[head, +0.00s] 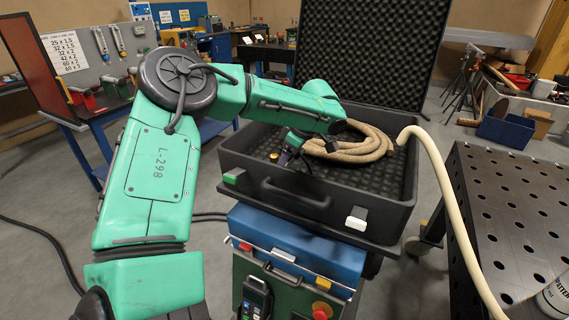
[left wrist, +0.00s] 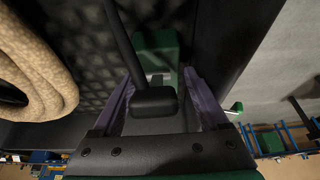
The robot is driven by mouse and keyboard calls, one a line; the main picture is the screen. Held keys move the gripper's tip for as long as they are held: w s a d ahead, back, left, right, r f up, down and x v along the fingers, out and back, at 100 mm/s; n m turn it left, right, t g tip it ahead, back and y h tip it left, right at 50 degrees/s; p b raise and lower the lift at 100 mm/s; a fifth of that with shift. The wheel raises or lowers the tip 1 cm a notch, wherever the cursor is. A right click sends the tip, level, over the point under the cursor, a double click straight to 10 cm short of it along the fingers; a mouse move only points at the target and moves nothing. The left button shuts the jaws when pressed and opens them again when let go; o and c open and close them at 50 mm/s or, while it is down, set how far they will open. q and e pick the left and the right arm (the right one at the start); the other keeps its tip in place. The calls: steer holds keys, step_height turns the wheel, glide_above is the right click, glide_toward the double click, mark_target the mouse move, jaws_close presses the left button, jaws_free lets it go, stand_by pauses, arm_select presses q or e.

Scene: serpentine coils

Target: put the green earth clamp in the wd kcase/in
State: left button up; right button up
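The open black case (head: 395,215) stands on a blue and green cart, with its foam-lined lid up. My left gripper (head: 288,152) reaches down into the front left of the case. In the left wrist view its purple fingers (left wrist: 160,75) lie close on both sides of the green earth clamp (left wrist: 157,45). They appear shut on it. A black bar and block (left wrist: 153,101) cover part of the clamp. In the head view the clamp is mostly hidden, with a small brass part (head: 273,156) showing by the fingers. My right gripper is not in view.
A coiled beige hose (head: 350,145) lies in the case beside my left gripper, and also shows in the left wrist view (left wrist: 35,65). Another beige hose (head: 452,190) arches by a perforated black table (head: 520,215). Bare foam (head: 385,178) shows at the case's right.

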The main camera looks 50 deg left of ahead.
arm_select(q)
steer(key=b+v, duration=0.1)
steer(key=v, duration=1.1)
steer(key=shift+w+r, duration=0.1)
steer(key=shift+a, duration=0.1)
